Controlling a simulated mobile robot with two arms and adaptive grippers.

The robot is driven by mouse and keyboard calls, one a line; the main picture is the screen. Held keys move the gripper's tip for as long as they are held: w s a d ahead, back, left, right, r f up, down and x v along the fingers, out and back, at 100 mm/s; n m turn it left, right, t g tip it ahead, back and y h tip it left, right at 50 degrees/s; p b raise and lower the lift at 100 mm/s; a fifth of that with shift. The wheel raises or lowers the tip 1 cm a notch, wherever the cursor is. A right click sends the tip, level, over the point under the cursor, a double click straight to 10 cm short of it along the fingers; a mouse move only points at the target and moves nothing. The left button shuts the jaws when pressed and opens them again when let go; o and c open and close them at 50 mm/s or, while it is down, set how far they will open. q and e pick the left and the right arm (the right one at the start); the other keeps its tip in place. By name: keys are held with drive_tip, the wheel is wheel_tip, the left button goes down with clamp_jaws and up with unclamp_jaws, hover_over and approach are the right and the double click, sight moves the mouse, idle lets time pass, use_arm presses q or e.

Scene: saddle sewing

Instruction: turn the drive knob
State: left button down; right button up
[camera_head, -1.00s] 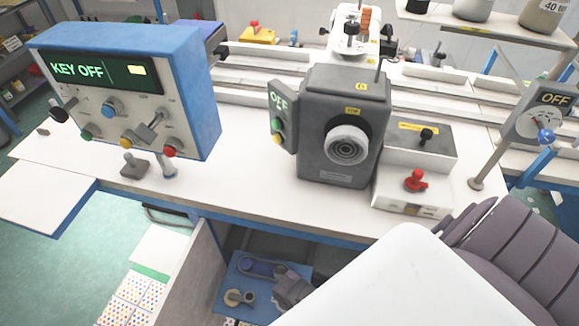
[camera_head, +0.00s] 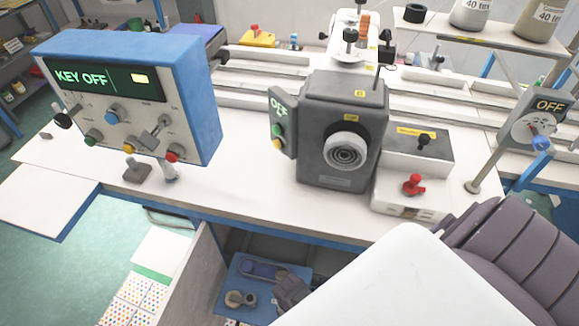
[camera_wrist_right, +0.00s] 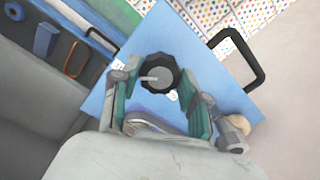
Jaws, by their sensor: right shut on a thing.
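In the right wrist view a round black ribbed knob (camera_wrist_right: 158,73) with a pale pointer stands on a blue panel (camera_wrist_right: 178,35). My right gripper (camera_wrist_right: 163,88) has its green-lined fingers on either side of this knob, shut on it. The exact finger contact is hard to see. In the head view my right gripper (camera_head: 288,290) is small and partly hidden by my white arm, low over the blue panel (camera_head: 238,268) under the table. My left gripper is not in view.
A blue control box (camera_head: 130,75) reading KEY OFF stands on the white table (camera_head: 240,190). A dark machine (camera_head: 345,125) with a grey dial and an OFF sign is beside it. A red knob (camera_head: 413,184) sits at right. A black handle (camera_wrist_right: 255,75) edges the panel.

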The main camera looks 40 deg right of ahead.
drive_tip(key=shift+m, duration=0.5)
drive_tip(key=o, duration=1.1)
drive_tip(key=shift+o, duration=0.2)
wheel_tip(320, 180, up, 12)
idle(0.4)
